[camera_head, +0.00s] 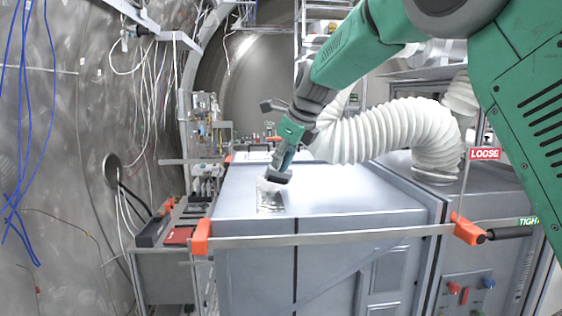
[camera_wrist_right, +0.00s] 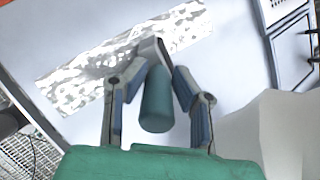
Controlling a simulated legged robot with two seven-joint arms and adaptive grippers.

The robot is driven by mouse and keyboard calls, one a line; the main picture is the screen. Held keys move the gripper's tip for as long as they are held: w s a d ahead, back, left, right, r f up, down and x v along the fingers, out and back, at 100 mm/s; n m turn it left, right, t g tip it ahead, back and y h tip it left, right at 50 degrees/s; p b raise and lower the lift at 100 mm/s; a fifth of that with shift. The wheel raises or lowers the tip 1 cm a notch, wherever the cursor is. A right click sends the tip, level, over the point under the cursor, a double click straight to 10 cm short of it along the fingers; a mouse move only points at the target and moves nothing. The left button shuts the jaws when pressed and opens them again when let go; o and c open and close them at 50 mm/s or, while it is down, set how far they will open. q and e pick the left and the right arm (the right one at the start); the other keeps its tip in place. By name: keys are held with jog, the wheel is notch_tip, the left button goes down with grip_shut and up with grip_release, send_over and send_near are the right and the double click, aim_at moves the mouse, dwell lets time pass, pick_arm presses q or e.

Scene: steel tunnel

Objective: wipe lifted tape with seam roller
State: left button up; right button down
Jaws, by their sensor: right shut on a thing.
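The lifted tape (camera_head: 271,202) is a wrinkled silver strip on the pale top of the grey cabinet, near its left front part. In the right wrist view the tape (camera_wrist_right: 85,80) runs diagonally, with bright crinkled patches. My right gripper (camera_head: 279,172) is above the tape's far end, pointing down. In the right wrist view its two fingers are shut around the seam roller (camera_wrist_right: 157,100), a dark green cylindrical handle with a grey head over the tape's edge. I cannot tell whether the head touches the tape. My left gripper is not in view.
A ribbed white hose (camera_head: 385,130) arches over the cabinet's back right. A metal bar (camera_head: 330,238) with orange end clamps (camera_head: 202,237) crosses the cabinet's front. LOOSE (camera_head: 485,154) and TIGHT labels show at right. Cables hang along the tunnel wall at left. The cabinet top's front right is clear.

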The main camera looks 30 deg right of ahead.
jog(key=shift+w+a+r, duration=0.1)
jog(key=shift+w+a, duration=0.2)
jog(key=shift+a, duration=0.35)
jog(key=shift+w+a+f, duration=0.1)
jog(key=shift+w+a, duration=0.15)
jog(key=shift+a, duration=0.35)
jog(key=shift+w+a+r, duration=0.1)
jog(key=shift+w+a, duration=0.2)
jog(key=shift+a, duration=0.35)
notch_tip(320, 180, up, 6)
jog(key=shift+r, duration=0.1)
notch_tip(320, 180, up, 3)
jog(key=shift+f, duration=0.1)
